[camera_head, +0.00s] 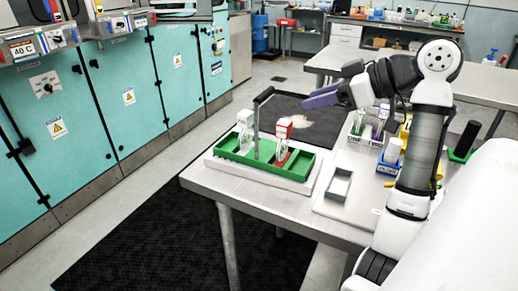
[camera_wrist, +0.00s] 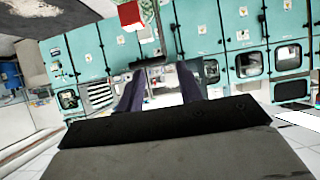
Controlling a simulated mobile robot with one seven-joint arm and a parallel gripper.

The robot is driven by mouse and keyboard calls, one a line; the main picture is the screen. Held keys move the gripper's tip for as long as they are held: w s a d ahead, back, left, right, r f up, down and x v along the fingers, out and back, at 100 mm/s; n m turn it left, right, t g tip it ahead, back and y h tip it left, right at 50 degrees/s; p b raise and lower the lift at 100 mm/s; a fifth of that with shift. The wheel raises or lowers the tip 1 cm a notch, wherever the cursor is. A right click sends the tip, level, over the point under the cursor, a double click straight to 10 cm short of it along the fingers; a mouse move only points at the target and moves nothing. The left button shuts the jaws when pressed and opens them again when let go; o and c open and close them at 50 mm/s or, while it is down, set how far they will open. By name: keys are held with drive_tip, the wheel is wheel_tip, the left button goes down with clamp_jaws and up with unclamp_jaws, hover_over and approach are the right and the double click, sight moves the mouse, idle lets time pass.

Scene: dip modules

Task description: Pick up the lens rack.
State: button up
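The lens rack (camera_head: 308,165) is a green tray with a tall grey post and a black crossbar handle (camera_head: 264,95). It holds a white round lens piece (camera_head: 246,131) on the left and one with a red block (camera_head: 283,132) on the right. My gripper (camera_head: 312,100) has purple fingers and is up to the right of the handle, at about its height in the picture, apart from it. In the wrist view the two fingers are spread with an empty gap (camera_wrist: 159,92); the black handle (camera_wrist: 149,63) and red block (camera_wrist: 130,14) show beyond them.
The rack stands on a white board on the metal table (camera_head: 230,191). To its right are a grey open frame (camera_head: 339,185) on a pale mat, and labelled holders, including a blue one (camera_head: 391,157). Teal cabinets (camera_head: 120,96) line the left wall, with a floor aisle between.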

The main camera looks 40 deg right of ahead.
drive_tip(key=p+x, duration=0.3)
drive_tip(key=x, duration=1)
drive_tip(key=shift+a, duration=0.3)
drive_tip(key=shift+f, duration=0.1)
clamp_jaws()
idle(0.8)
